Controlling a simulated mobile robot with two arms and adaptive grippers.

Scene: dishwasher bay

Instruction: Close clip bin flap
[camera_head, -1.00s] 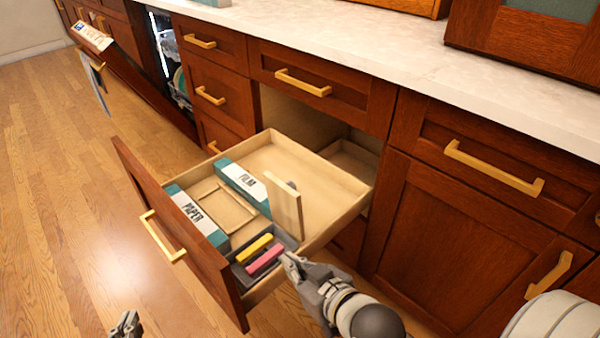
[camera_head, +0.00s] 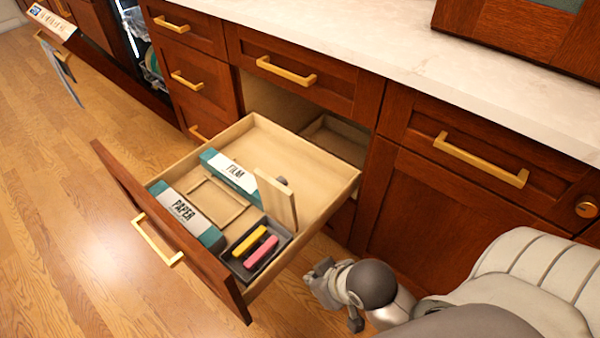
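The clip bin (camera_head: 235,264) is a small dark grey tray at the front right corner of the open drawer (camera_head: 305,147). A yellow clip (camera_head: 249,241) and a pink clip (camera_head: 261,251) lie in it, in plain sight. A pale wooden panel (camera_head: 276,203), apparently the flap, stands nearly upright at the bin's back edge, off the clips. My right gripper (camera_head: 322,277) is outside the drawer, to the right of the bin and apart from it. Its fingers are small and partly hidden, so its opening is unclear. My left gripper is out of view.
A PAPER box (camera_head: 187,214) and a FILM box (camera_head: 231,171) lie in the drawer. The drawer front with its gold handle (camera_head: 157,240) juts over the wooden floor. Closed cabinets and the pale counter (camera_head: 400,65) stand behind. An open dishwasher (camera_head: 140,40) is at upper left.

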